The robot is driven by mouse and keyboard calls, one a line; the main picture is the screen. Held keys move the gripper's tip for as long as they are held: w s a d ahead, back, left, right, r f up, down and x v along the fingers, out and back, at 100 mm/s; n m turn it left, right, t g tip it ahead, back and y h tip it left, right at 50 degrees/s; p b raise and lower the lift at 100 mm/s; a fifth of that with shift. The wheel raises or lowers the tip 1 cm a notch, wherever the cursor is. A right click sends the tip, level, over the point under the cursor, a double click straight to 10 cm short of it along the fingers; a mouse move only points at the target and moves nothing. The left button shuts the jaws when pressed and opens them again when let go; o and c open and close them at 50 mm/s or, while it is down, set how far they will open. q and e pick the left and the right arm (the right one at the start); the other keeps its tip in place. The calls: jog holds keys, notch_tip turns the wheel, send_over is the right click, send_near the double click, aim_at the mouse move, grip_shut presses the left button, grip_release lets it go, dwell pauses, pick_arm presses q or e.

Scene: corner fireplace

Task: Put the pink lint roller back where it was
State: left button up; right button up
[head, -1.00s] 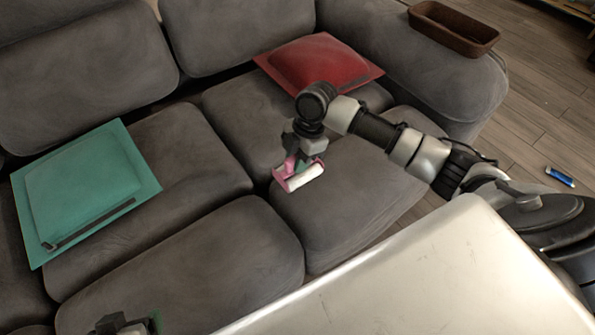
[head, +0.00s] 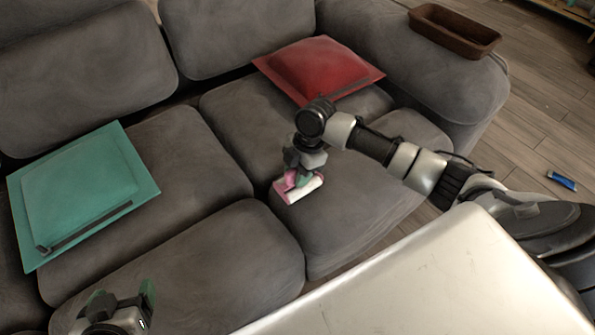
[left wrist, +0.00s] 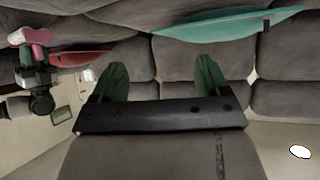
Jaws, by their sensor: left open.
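The pink lint roller (head: 281,192), with a white roll, is at my right gripper (head: 303,176) over the right seat cushion of the grey sofa. The right gripper points down, with its fingers around the roller. I cannot tell whether the roller touches the cushion. The roller (left wrist: 38,36) also shows at the upper left of the left wrist view, at the end of the right gripper. My left gripper (left wrist: 161,78) is open and empty; in the head view it is at the bottom left, over the front seat cushion, apart from the roller.
A teal cushion (head: 80,190) lies on the left of the sofa, and a red cushion (head: 315,65) lies at the back right. A brown tray (head: 455,32) rests on the right armrest. A blue object (head: 562,180) lies on the wooden floor. The middle seats are clear.

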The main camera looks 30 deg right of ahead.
jog(key=shift+o, duration=1.1)
